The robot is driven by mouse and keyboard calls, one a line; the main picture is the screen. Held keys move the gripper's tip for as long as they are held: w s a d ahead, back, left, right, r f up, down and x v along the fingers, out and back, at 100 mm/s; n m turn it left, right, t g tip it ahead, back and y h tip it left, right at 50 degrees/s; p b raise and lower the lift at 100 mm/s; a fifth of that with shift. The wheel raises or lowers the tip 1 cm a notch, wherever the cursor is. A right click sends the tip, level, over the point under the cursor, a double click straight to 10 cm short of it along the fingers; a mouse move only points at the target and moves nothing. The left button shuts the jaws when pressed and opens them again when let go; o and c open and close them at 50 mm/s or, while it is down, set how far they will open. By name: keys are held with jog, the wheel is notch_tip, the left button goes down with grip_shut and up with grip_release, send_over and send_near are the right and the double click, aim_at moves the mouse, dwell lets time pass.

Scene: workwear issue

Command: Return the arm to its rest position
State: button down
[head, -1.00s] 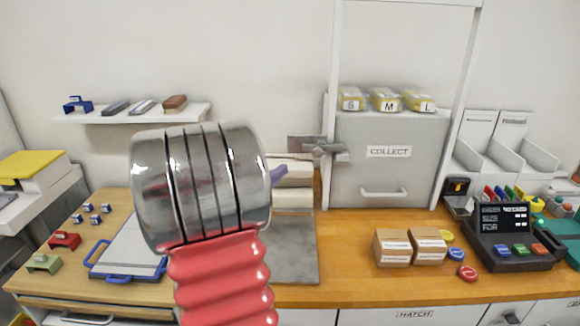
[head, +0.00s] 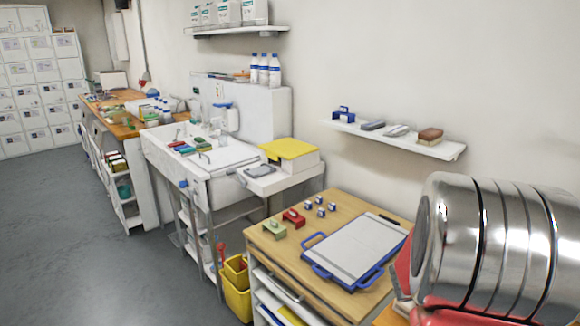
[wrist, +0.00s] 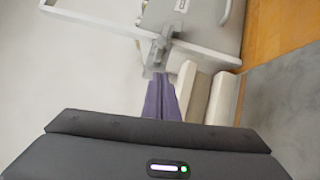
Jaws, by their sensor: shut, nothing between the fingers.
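My gripper (wrist: 160,98) shows in the wrist view as two purple fingers closed together, with nothing seen between them. The fingers point toward a grey metal latch (wrist: 160,52) on the white frame; I cannot tell the distance. In the head view, the silver and red parts of my arm fill the lower right corner, and the gripper itself is hidden or out of frame there.
Cream folded stacks (wrist: 218,98) and a grey mat (wrist: 285,100) lie beside the fingers. A grey collect box (wrist: 200,18) is above. In the head view, a clipboard-like tray (head: 355,248) lies on a wooden table, below a wall shelf (head: 395,138). Grey floor (head: 80,220) is open at left.

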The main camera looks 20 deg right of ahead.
jog(key=s+a+f+g+y, duration=0.2)
jog(key=s+a+f+y, duration=0.3)
jog(key=f, duration=0.3)
jog(key=a+f+y, duration=0.1)
jog(key=a+y, duration=0.1)
jog(key=a, duration=0.2)
jog(key=a+f+t+y, duration=0.1)
jog(key=a+f, duration=0.1)
jog(key=a, duration=0.1)
jog(key=w+a+f+m+t+y, duration=0.1)
jog(key=a+y, duration=0.1)
jog(key=a, duration=0.2)
jog(key=shift+a+f+y, duration=0.3)
jog(key=shift+f, duration=0.1)
jog(key=w+a+r+n+t+y, duration=0.1)
jog(key=w+a+t, duration=0.3)
jog(key=a, duration=0.7)
jog(key=w+a+r+n+t+y, duration=0.1)
jog(key=w+a+r+t+y, duration=0.3)
jog(key=a, duration=0.8)
jog(key=w+a+r+n+t+y, duration=0.1)
jog(key=w+a+r+t+y, duration=0.1)
jog(key=a, duration=1)
jog(key=shift+w+r+t+y, duration=0.3)
jog(key=shift+w+r+t, duration=0.4)
jog(key=shift+w+t, duration=0.25)
